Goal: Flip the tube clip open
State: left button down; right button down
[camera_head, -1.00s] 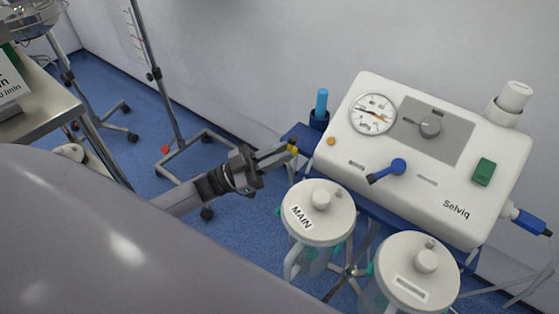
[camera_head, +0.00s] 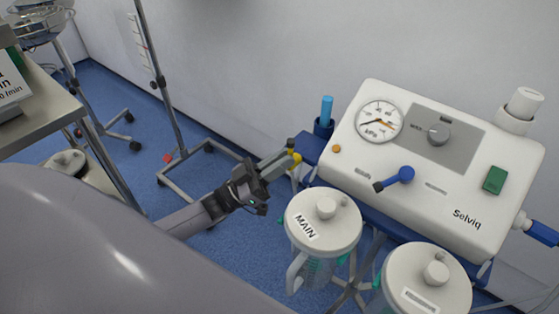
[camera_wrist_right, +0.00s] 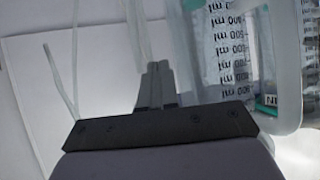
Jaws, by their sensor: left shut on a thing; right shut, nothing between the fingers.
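My left gripper (camera_head: 288,153) is shut on a small yellow piece (camera_head: 296,157) at its fingertips, left of the suction unit and just above the MAIN canister's level in the picture. The yellow piece may be the tube clip; it is too small to tell whether it is open or shut. My right gripper (camera_wrist_right: 157,68) is shut and empty in the right wrist view. It is close to pale tubing (camera_wrist_right: 136,35) and beside a clear graduated canister (camera_wrist_right: 235,50). In the head view the right gripper does not show.
The white suction unit (camera_head: 440,195) has a gauge (camera_head: 379,121) and a blue lever (camera_head: 400,175). The MAIN canister (camera_head: 323,222) and a second canister (camera_head: 425,280) hang in front. A metal table (camera_head: 45,110) and a wheeled stand (camera_head: 180,155) are at left.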

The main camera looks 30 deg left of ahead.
pick_arm(q)
jog(key=c, duration=1.2)
grip_release()
jog(key=shift+d+f+y, duration=0.15)
jog(key=shift+f+y, duration=0.15)
jog(key=shift+f, duration=0.35)
jog(key=shift+o, duration=0.2)
jog(key=v, duration=0.7)
jog(key=shift+r, duration=0.15)
